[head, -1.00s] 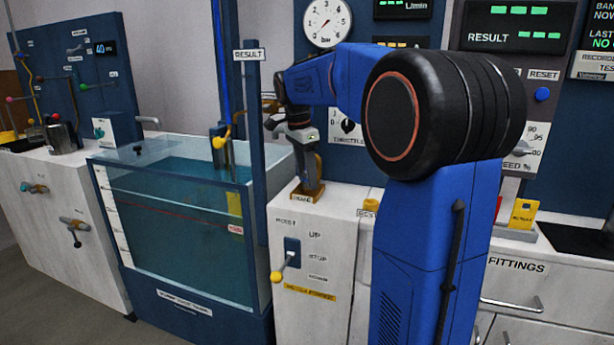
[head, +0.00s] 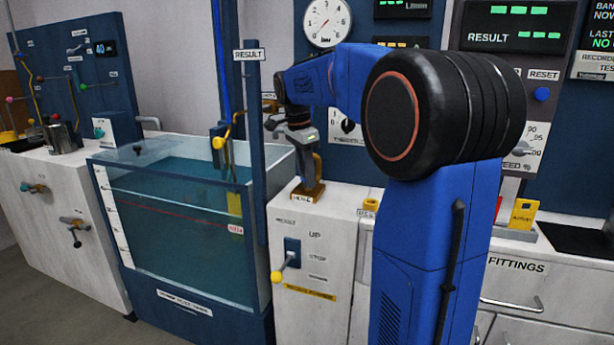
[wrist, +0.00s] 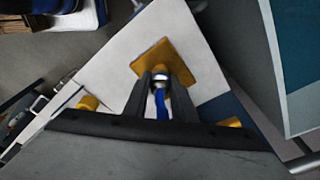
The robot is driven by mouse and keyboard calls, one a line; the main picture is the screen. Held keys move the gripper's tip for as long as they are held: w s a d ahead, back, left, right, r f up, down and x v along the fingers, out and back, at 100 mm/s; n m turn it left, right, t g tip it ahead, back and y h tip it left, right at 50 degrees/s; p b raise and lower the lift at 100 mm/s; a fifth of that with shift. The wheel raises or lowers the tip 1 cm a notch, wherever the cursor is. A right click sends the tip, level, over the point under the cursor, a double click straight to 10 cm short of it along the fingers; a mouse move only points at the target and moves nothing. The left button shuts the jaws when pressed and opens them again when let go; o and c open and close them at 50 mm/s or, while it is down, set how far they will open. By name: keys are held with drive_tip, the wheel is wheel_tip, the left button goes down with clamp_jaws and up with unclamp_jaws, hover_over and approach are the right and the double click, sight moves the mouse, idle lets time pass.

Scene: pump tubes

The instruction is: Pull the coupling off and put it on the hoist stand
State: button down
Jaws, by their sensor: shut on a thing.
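My gripper (head: 306,180) points down over the hoist stand (head: 308,194), a yellow-brown base plate with a curved yellow post, on the white cabinet beside the tank. In the wrist view, my gripper (wrist: 161,80) is shut on the coupling (wrist: 160,84), a small piece with a silver ring and a blue part trailing towards the camera. The stand's square yellow plate (wrist: 165,60) lies just beyond the fingertips. The coupling is hidden between the fingers in the head view. I cannot tell whether it touches the stand.
The water tank (head: 180,165) stands left of the stand, with a blue post (head: 255,130) at its right edge. A hoist lever (head: 283,268) sticks out from the cabinet front below. A small yellow ring-shaped fitting (head: 370,204) stands right of the stand on the cabinet top.

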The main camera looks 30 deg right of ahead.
drive_tip(key=shift+r, duration=0.75)
idle(0.5)
drive_tip(key=shift+r, duration=1.85)
